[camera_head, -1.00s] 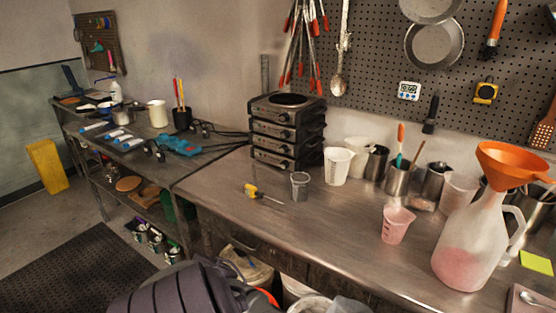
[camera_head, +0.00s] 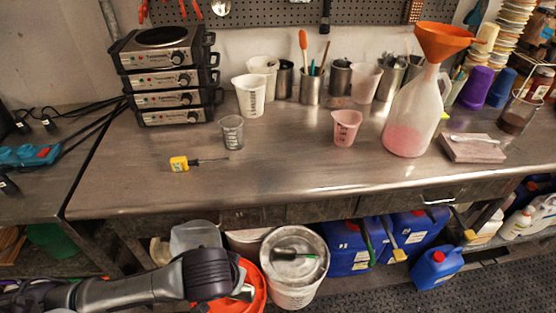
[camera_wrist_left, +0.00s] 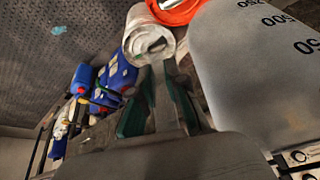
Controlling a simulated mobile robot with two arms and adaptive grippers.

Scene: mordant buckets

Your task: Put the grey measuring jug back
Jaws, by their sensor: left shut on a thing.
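A large grey translucent measuring jug (camera_wrist_left: 255,80) with dark printed numbers fills the right of the left wrist view, close to the camera. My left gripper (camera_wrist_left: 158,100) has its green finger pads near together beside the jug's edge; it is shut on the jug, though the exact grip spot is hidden. In the head view my left gripper (camera_head: 243,293) is low at the front, below the table edge and over the orange bucket. My right gripper is not in view.
The steel table (camera_head: 285,180) has clear room at its front. Below are an orange bucket (camera_head: 252,302), a white bucket (camera_head: 293,290) and blue canisters (camera_head: 345,245).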

